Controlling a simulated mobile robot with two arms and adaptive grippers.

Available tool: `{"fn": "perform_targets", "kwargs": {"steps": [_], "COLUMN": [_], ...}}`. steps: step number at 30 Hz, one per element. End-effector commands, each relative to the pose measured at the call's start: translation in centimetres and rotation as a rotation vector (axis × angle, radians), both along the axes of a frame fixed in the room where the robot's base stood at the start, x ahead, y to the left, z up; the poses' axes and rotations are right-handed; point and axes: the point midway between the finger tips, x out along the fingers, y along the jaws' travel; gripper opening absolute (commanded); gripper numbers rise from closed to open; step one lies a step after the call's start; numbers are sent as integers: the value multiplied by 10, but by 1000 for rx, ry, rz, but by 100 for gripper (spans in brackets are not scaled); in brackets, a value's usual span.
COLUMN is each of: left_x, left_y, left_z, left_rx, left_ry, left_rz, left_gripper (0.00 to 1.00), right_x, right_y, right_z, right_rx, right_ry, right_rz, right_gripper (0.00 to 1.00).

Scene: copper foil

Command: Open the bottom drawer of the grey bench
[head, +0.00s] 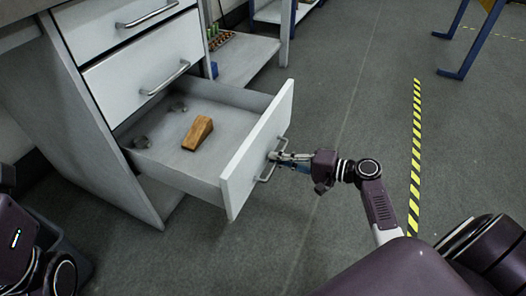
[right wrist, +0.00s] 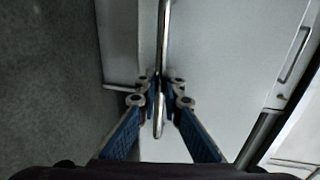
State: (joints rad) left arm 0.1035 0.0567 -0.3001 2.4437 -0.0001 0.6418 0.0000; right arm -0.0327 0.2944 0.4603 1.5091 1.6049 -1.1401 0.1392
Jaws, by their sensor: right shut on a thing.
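The grey bench (head: 88,125) stands at the left of the head view. Its bottom drawer (head: 243,165) is pulled far out, and its inside shows from above. My right gripper (head: 275,157) is at the drawer's front, shut on its metal bar handle (head: 267,173). In the right wrist view the blue fingers (right wrist: 159,88) close around the handle (right wrist: 163,40) from both sides. The two drawers above, with bar handles (head: 166,78), are shut. My left arm shows in part at the lower left edge of the head view; its gripper does not show.
A low shelf unit (head: 247,58) stands behind the bench. The floor right of the drawer is clear, with a yellow-black stripe (head: 416,140).

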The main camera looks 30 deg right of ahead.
Motion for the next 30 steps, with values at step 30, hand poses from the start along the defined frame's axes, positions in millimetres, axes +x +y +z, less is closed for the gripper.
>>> {"fn": "perform_targets", "kwargs": {"steps": [30], "left_x": [3], "left_y": [0], "left_z": [-2], "left_rx": [2], "left_ry": [10], "left_rz": [1], "left_gripper": [40], "right_x": [-15], "right_y": [-12], "right_z": [0], "right_rx": [0], "right_ry": [0], "right_rz": [0], "right_gripper": [15]}}
